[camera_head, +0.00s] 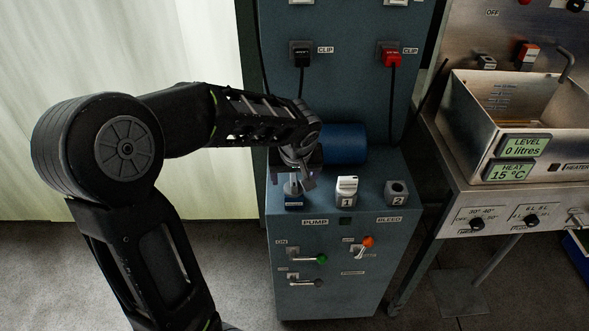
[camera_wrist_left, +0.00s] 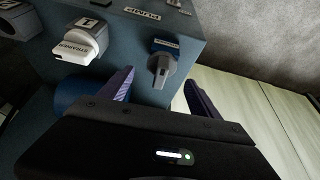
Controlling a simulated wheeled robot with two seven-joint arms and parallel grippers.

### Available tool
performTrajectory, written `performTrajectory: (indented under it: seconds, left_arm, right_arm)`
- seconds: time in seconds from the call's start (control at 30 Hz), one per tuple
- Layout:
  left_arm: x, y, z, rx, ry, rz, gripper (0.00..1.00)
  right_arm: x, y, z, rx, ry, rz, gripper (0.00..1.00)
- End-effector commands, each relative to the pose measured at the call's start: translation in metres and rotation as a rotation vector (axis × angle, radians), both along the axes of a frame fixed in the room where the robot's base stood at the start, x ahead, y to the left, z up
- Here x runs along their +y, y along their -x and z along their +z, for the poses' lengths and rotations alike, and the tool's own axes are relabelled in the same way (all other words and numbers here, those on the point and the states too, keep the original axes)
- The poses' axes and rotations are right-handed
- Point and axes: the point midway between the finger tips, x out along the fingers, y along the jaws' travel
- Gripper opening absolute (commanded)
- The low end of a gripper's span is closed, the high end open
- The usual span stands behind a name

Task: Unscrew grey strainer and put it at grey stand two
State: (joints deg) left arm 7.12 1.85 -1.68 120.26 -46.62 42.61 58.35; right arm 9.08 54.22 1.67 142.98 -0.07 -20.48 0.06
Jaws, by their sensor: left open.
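The grey strainer (camera_head: 293,188) stands at the left of the blue cabinet's top, in a mount with a blue front label. In the left wrist view the grey strainer (camera_wrist_left: 162,66) shows its narrow grip between and beyond my fingertips. My left gripper (camera_head: 302,172) is open above it; in the left wrist view its fingers (camera_wrist_left: 158,88) are apart, with nothing between them that I can tell is touched. Grey stand two (camera_head: 398,193), marked 2, is at the right with a dark empty opening. My right gripper is not in view.
A white strainer (camera_head: 347,186) sits in stand one, between the grey strainer and stand two. A blue cylinder (camera_head: 346,143) lies behind. Levers (camera_head: 318,258) are on the cabinet front. A steel tank (camera_head: 500,110) stands at the right, and cables hang from the back panel.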

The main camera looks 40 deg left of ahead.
Motion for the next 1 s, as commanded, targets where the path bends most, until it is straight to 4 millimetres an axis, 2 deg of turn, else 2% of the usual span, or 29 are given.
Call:
performTrajectory:
  seconds: [0.1,0.23,0.57,1.0]
  left_arm:
    - [0.004,-0.004,-0.016,0.005,0.0,0.0,0.73]
    - [0.007,-0.007,-0.025,0.002,0.001,0.0,0.73]
    - [0.007,-0.009,-0.027,0.0,0.0,0.0,0.72]
    - [0.007,-0.009,-0.027,0.0,0.0,0.0,0.36]
  right_arm:
    - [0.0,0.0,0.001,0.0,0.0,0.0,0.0]
    - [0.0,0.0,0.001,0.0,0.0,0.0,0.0]
    - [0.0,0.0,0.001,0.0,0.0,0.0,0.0]
    - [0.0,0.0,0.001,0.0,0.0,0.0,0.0]
